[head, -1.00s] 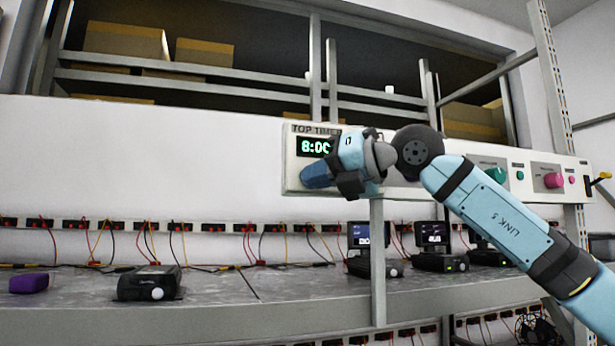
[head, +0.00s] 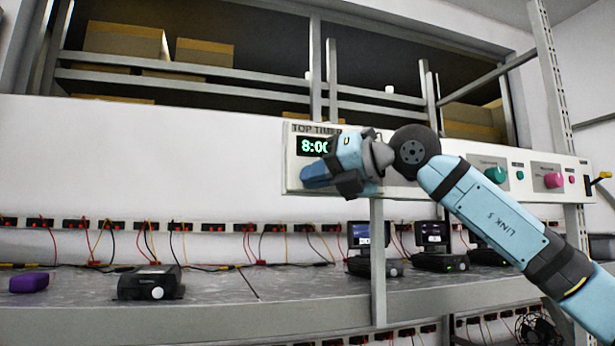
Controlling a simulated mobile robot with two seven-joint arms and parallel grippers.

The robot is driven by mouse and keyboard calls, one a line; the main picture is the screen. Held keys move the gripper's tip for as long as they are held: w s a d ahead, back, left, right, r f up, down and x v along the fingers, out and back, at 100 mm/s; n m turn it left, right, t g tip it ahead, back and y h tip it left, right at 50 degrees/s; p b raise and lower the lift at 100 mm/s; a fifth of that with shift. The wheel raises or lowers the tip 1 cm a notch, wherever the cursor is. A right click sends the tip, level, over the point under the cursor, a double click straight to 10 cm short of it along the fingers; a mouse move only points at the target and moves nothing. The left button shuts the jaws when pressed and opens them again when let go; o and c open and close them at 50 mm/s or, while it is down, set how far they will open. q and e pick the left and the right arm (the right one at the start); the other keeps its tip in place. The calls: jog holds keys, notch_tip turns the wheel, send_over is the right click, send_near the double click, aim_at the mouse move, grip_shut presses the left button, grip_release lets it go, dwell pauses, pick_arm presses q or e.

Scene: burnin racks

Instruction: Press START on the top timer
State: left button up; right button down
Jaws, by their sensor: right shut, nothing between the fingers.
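The top timer (head: 297,178) is a pale panel mounted above the bench, labelled "TOP TIMER". Its green display (head: 312,146) reads 8:0 with the last digit partly covered. My right gripper (head: 312,178) is in front of the panel, just below the display, with its fingers shut and empty. The gripper and wrist hide the panel's middle, and I see no START button. Whether the fingertips touch the panel I cannot tell. My left gripper is not in view.
Right of my arm the panel carries a green knob (head: 496,175) and a pink knob (head: 553,180). On the bench (head: 230,312) are a purple block (head: 29,282), a black device (head: 150,284) and several small units with screens. Boxes (head: 125,42) fill the shelf above.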

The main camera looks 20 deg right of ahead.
jog(key=shift+s+b, duration=0.55)
jog(key=shift+s, duration=0.2)
jog(key=shift+f, duration=0.1)
jog(key=s+b, duration=0.3)
jog(key=s, duration=0.2)
jog(key=shift+d, duration=0.1)
dwell(0.6)
